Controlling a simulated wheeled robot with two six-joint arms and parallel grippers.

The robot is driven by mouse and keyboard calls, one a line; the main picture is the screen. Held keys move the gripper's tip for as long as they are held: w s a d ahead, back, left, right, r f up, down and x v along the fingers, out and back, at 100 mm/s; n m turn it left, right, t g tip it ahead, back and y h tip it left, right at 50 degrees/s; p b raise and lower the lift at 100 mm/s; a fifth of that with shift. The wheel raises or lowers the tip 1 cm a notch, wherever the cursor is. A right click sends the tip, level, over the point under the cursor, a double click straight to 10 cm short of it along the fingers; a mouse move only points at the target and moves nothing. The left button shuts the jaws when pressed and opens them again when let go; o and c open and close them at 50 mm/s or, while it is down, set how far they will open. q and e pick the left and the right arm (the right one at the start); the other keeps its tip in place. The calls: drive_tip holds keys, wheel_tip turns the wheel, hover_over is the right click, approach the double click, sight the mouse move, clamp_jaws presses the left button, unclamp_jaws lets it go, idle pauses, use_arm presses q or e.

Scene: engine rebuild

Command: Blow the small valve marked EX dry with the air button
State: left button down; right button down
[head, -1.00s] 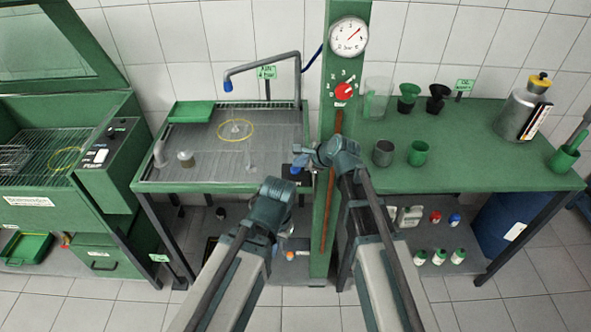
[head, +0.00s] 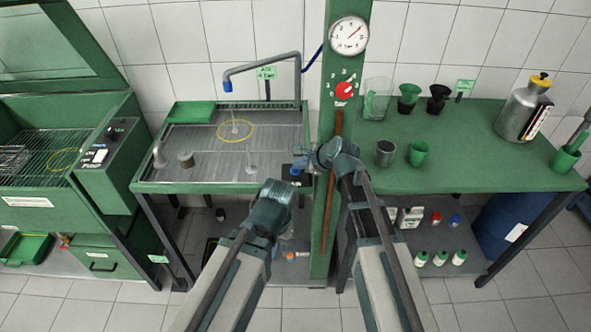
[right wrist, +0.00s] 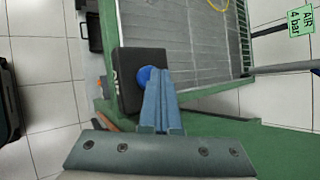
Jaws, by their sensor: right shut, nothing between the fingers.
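The air button is a blue knob (right wrist: 146,77) on a black box (right wrist: 127,97) at the front right corner of the wash table; in the head view the box (head: 297,182) is partly hidden. My right gripper (right wrist: 154,74) is shut and empty, its fingertips at the button, overlapping its edge; I cannot tell whether it is pressed. It also shows in the head view (head: 302,165). A small pale valve (head: 235,127) stands inside a yellow ring (head: 253,134) under the blue-tipped nozzle (head: 228,86). Another valve-like piece (head: 251,165) stands nearer the front. No EX mark is readable. My left gripper (head: 272,200) hangs before the table, fingers unclear.
Two small parts (head: 159,155) (head: 186,159) stand at the grate's left. A green post (head: 325,220) with gauge (head: 348,35) and red dial (head: 344,90) rises beside my right gripper. The green bench (head: 480,170) at right holds cups and a canister (head: 522,110).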

sight(299, 172)
drive_tip(key=shift+f, duration=0.2)
drive_tip(key=shift+r, duration=0.1)
drive_tip(key=shift+r+p, duration=0.9)
drive_tip(key=shift+r, duration=0.05)
wheel_tip(299, 172, up, 5)
drive_tip(key=p, duration=0.5)
idle(2.4)
